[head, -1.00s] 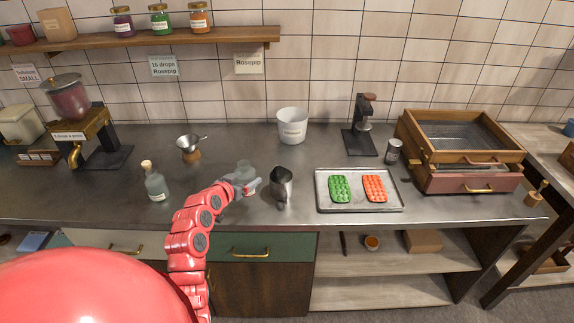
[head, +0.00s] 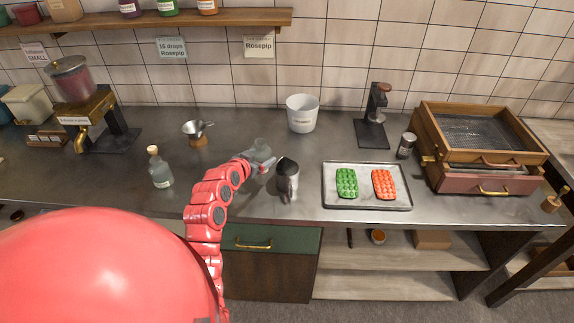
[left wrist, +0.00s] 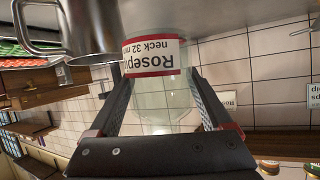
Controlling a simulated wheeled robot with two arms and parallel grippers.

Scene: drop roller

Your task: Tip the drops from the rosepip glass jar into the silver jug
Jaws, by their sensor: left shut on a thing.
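The rosepip glass jar (head: 262,146) is small and clear. My left gripper (head: 264,163) is shut on it and holds it above the counter, just left of and behind the silver jug (head: 288,180). In the left wrist view the jar (left wrist: 160,95) sits between the two fingers with its red-edged "Rosepip" label upside down, as is the whole picture. I cannot make out drops inside the jar. The jug stands upright on the counter and shows at the upper left of the wrist view (left wrist: 88,30), close to the jar. My right gripper is out of view.
A white bucket (head: 302,114) stands behind the jug. A metal tray (head: 368,204) with green and orange moulds lies to its right. A stoppered bottle (head: 160,170) and a funnel on a stand (head: 198,131) are left. Notes on the wall read "16 drops Rosepip" (head: 172,47) and "Rosepip" (head: 259,47).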

